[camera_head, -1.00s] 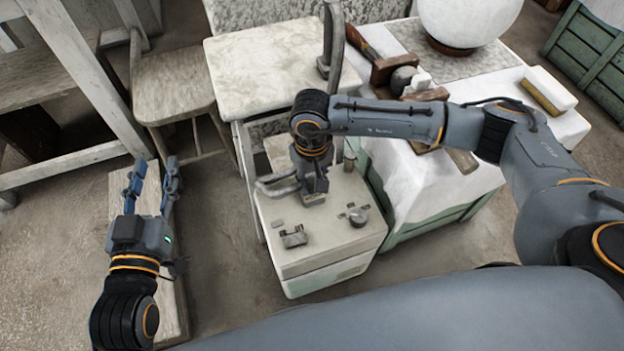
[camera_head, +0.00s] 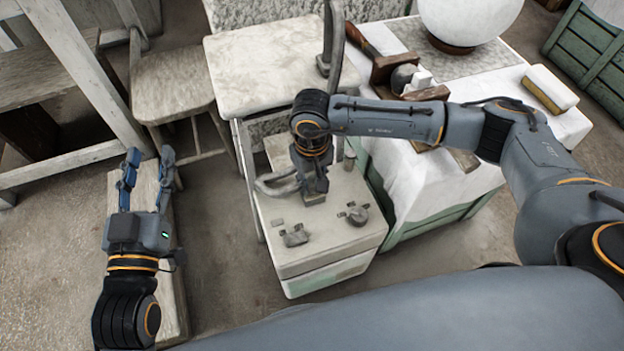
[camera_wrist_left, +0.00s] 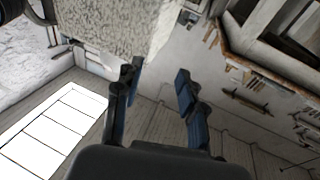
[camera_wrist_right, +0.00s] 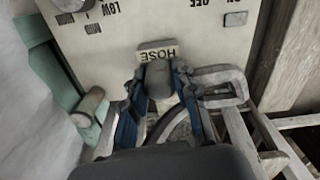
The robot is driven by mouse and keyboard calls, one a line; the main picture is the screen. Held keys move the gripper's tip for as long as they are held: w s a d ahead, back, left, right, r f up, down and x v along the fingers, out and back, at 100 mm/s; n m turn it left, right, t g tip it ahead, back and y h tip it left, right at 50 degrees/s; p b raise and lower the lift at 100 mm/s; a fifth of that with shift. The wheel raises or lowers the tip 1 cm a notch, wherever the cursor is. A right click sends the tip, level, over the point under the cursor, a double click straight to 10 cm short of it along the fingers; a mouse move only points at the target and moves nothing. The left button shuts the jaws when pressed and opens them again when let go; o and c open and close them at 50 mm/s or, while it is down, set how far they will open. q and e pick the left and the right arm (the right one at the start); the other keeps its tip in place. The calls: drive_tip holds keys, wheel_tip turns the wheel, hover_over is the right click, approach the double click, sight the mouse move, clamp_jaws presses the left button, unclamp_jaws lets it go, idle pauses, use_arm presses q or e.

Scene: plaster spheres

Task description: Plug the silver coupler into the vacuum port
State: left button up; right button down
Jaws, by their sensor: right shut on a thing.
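My right gripper (camera_wrist_right: 155,105) is shut on a grey rounded piece (camera_wrist_right: 159,80), which I take for the silver coupler. It sits just by the HOSE label (camera_wrist_right: 158,53) on the pale cabinet (camera_wrist_right: 120,50). In the head view my right gripper (camera_head: 314,190) points down at the cabinet top (camera_head: 325,240). My left gripper (camera_head: 146,182) is open and empty at the left.
A round knob (camera_head: 357,215) and a small grey fitting (camera_head: 295,236) are on the cabinet top. A pale looped handle (camera_head: 277,184) is left of my right gripper. A cloth-covered table (camera_head: 430,180) with tools stands to the right. A plank (camera_head: 170,290) lies under my left arm.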

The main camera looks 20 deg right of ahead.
drive_tip(key=shift+f, duration=0.2)
drive_tip(key=c, duration=1)
unclamp_jaws()
use_arm(q)
drive_tip(key=shift+s+d+r+t, duration=0.1)
drive_tip(key=shift+r+t, duration=0.5)
drive_tip(key=shift+r, duration=0.25)
use_arm(e)
drive_tip(key=shift+o, duration=0.2)
drive_tip(key=shift+r, duration=0.1)
drive_tip(key=shift+r, duration=0.7)
drive_tip(key=shift+r+p, duration=0.65)
drive_tip(key=shift+r, duration=0.2)
use_arm(q)
wheel_tip(320, 180, down, 8)
drive_tip(key=a+g+y, duration=0.1)
drive_tip(key=g, duration=0.4)
drive_tip(key=shift+s+a+f, duration=0.15)
drive_tip(key=shift+s+a, duration=0.1)
drive_tip(key=shift+s, duration=0.1)
use_arm(e)
drive_tip(key=shift+r, duration=0.35)
